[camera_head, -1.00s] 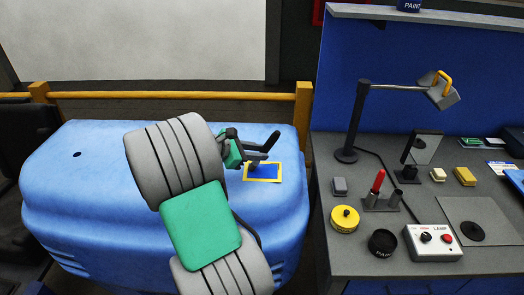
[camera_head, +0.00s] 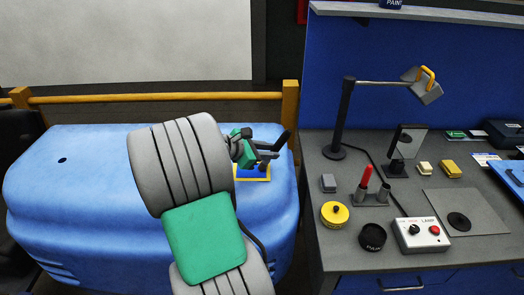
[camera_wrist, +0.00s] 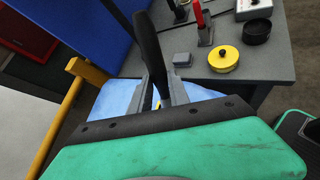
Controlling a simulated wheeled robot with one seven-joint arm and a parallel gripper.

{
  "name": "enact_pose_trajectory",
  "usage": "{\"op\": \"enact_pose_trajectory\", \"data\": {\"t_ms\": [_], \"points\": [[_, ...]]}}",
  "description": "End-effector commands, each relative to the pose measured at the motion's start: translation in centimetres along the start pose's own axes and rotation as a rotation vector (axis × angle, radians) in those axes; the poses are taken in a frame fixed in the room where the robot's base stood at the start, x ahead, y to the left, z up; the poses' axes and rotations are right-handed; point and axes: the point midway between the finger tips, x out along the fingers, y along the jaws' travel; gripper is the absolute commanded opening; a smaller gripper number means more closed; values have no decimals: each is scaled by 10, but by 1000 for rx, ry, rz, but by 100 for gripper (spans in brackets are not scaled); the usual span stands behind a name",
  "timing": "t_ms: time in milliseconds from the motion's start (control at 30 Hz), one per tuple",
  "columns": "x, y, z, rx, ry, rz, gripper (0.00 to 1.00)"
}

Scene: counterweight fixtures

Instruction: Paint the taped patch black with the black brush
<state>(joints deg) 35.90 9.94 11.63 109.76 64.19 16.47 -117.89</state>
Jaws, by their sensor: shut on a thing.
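The taped patch (camera_head: 240,178) is a blue area framed in yellow tape on top of the light blue rounded body (camera_head: 80,190). My gripper (camera_head: 266,157) is over the patch and hides much of it. It is shut on the black brush (camera_head: 284,141), whose dark handle leans up and to the right. The brush handle also shows in the wrist view (camera_wrist: 149,45), between the two fingers. The bristle end is hidden in the wrist view and hard to make out in the head view, so I cannot tell whether it touches the patch.
A grey bench at right holds a red-handled brush (camera_head: 367,176) in a stand, a yellow lid (camera_head: 335,214), an open black paint pot (camera_head: 372,237), a lamp control box (camera_head: 420,235) and a lamp (camera_head: 423,88). A yellow rail (camera_head: 150,98) runs behind the blue body.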

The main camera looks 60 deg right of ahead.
Motion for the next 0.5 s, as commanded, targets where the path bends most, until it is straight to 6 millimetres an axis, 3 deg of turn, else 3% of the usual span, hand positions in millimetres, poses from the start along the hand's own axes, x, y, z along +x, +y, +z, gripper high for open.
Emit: {"op": "enact_pose_trajectory", "data": {"t_ms": [500], "points": [[23,-16,18,-1,0,1,0]]}}
